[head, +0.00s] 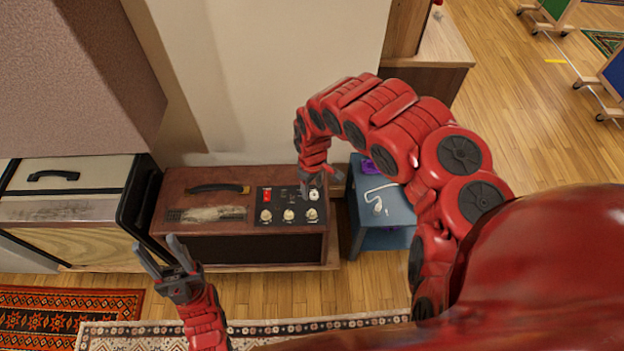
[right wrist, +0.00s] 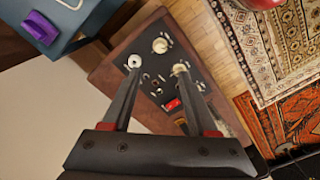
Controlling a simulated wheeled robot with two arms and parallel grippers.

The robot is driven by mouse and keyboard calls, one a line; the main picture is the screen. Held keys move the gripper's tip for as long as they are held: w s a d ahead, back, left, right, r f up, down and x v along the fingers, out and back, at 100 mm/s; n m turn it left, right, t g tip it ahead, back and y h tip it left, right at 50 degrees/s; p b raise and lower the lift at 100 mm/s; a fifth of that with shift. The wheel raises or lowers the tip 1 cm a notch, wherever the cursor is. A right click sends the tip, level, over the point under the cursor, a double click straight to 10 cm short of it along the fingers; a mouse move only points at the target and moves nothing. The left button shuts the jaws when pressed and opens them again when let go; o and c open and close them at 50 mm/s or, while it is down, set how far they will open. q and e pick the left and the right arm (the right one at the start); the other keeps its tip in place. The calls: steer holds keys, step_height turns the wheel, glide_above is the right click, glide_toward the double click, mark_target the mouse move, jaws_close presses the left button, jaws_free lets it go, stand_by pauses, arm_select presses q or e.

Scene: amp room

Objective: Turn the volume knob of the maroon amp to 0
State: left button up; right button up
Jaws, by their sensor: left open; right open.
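The panel has a red switch (head: 267,196), a white round part (head: 313,194) and a front row of cream knobs (head: 288,215). I cannot read which knob is volume. My right gripper (head: 314,187) is open over the panel's back right. In the right wrist view its left fingertip is close to the white round part (right wrist: 135,62) and its right fingertip overlaps a cream knob (right wrist: 179,70); contact cannot be told. My left gripper (head: 160,256) is open and empty, front left of the amp.
A blue-grey stand (head: 385,238) with a purple item (head: 380,160) and a white cable (head: 377,205) is close right of the amp. A black-edged cream cabinet (head: 75,190) adjoins its left. Rugs (head: 70,315) lie in front.

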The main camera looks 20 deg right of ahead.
steer(key=shift+r, duration=1.3)
